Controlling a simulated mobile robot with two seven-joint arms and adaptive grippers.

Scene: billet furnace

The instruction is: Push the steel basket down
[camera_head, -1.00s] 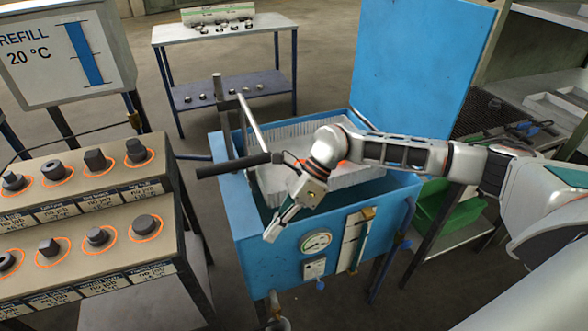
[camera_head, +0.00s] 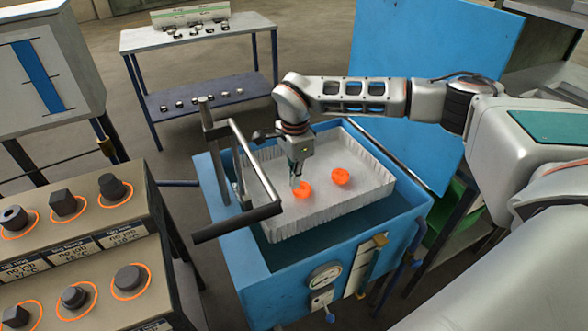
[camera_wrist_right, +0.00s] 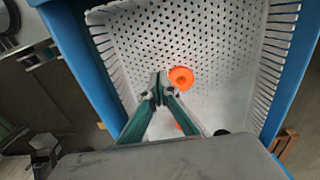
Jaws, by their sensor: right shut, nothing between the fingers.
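The pale, perforated steel basket (camera_head: 334,208) sits inside the blue tank (camera_head: 350,262), with its rim near the tank's top edge. Two glowing orange pieces lie in it: one (camera_head: 340,177) near the middle and another (camera_head: 303,190) by my fingertips. In the right wrist view the basket (camera_wrist_right: 215,40) shows its holed floor, with an orange piece (camera_wrist_right: 181,78) beside the fingers. My right gripper (camera_head: 295,183) points down over the basket, shut and empty. I cannot tell whether it touches the basket or a piece. My left gripper is not in view.
A bar lever with a dark handle (camera_head: 237,222) runs along the tank's left side, left of my right gripper. A stepped panel with dark parts in orange rings (camera_head: 112,245) stands at left. A tall blue panel (camera_head: 425,60) rises behind the tank.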

